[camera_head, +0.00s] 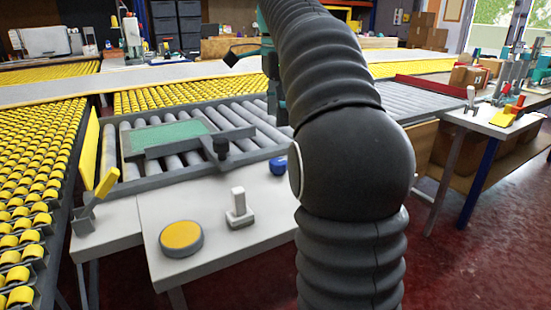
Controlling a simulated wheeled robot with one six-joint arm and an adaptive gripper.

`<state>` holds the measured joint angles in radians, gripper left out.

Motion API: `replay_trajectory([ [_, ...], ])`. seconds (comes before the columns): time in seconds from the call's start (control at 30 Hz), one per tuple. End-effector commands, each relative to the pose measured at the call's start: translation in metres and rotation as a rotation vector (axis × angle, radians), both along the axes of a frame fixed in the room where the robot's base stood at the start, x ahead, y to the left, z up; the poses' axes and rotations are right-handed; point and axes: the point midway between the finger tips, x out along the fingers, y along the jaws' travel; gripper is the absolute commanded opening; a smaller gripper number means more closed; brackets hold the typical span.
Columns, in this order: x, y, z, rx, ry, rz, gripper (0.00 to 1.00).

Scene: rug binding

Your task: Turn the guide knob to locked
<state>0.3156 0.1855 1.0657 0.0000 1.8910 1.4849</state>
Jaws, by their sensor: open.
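A dark knob (221,146) stands on a dark guide bar (185,146) that lies across the grey roller table, left of my arm. I take it for the guide knob; its markings are too small to read, so I cannot tell whether it is locked. A green rug piece (165,135) lies in a grey frame under the bar. My large black ribbed arm fills the middle right and hides part of the bench and rollers. My gripper cannot be made out.
A yellow-handled lever (103,186) stands at left. Yellow roller conveyors (35,170) run along the left. Red floor (480,260) is open at right.

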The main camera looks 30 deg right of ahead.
Motion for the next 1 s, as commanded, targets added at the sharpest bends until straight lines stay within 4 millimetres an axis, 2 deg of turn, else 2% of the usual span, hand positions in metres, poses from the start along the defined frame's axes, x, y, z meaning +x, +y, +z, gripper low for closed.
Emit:
replay_trajectory([
  [0.4, -0.001, 0.000, -0.076, 0.000, 0.002, -0.001, 0.67],
  [0.6, -0.001, 0.001, -0.104, 0.000, 0.001, 0.001, 0.67],
  [0.8, 0.000, 0.001, -0.116, 0.000, -0.001, 0.002, 0.67],
  [1.0, 0.000, 0.001, -0.118, 0.000, -0.001, 0.002, 0.67],
])
